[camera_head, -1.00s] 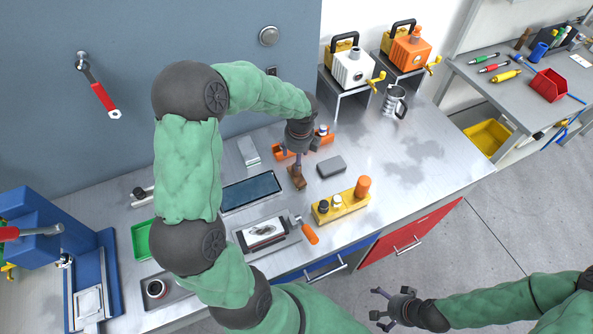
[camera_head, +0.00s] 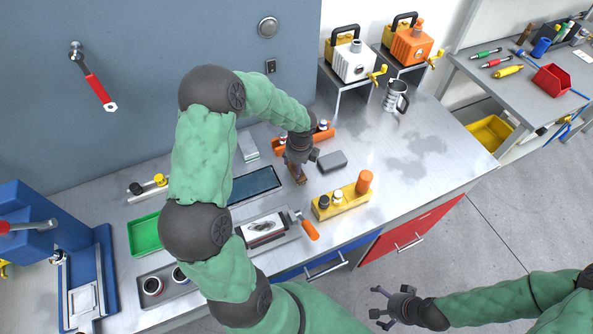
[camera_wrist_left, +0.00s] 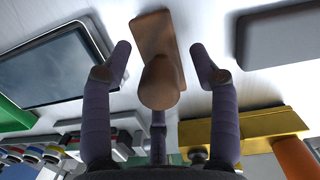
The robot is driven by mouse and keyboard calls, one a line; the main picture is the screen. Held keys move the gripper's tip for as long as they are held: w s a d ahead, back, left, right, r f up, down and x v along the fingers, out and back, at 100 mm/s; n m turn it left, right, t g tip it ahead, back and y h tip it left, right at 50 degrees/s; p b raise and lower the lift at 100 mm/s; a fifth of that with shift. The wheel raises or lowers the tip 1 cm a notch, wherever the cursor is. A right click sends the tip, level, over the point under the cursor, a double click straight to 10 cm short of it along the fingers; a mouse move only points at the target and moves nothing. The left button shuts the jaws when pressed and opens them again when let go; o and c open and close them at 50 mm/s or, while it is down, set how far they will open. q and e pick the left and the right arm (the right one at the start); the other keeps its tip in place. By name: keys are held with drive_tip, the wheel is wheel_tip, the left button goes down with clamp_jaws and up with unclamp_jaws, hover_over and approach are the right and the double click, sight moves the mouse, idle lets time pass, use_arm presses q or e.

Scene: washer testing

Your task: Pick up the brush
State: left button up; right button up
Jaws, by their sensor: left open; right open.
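The brush (camera_head: 301,178) is a small brown wooden piece on the metal worktop, mostly hidden behind my left gripper in the head view. In the left wrist view the brush (camera_wrist_left: 157,60) shows a flat brown block and a rounded knob-like handle. My left gripper (camera_head: 297,163) is above it, pointing down. In the left wrist view the left gripper (camera_wrist_left: 160,65) is open, with fingers on both sides of the handle and apart from it. My right gripper (camera_head: 379,307) is open and empty, low in front of the bench.
A dark tablet (camera_head: 254,186) lies left of the brush. A grey block (camera_head: 332,162) lies to its right. A yellow holder (camera_head: 340,203) with an orange cylinder stands in front. An orange tray (camera_head: 322,138) is behind.

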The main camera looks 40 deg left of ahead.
use_arm(q)
clamp_jaws()
drive_tip(key=shift+r, duration=0.15)
drive_tip(key=shift+r, duration=0.65)
drive_tip(key=s+d+r+p, duration=0.2)
drive_tip(key=s+r+p, duration=0.1)
drive_tip(key=s+r, duration=0.8)
drive_tip(key=s, duration=0.2)
drive_tip(key=shift+s+d+r+p, duration=0.25)
drive_tip(key=shift+s+d+p, duration=0.05)
drive_tip(key=shift+s+p, duration=0.1)
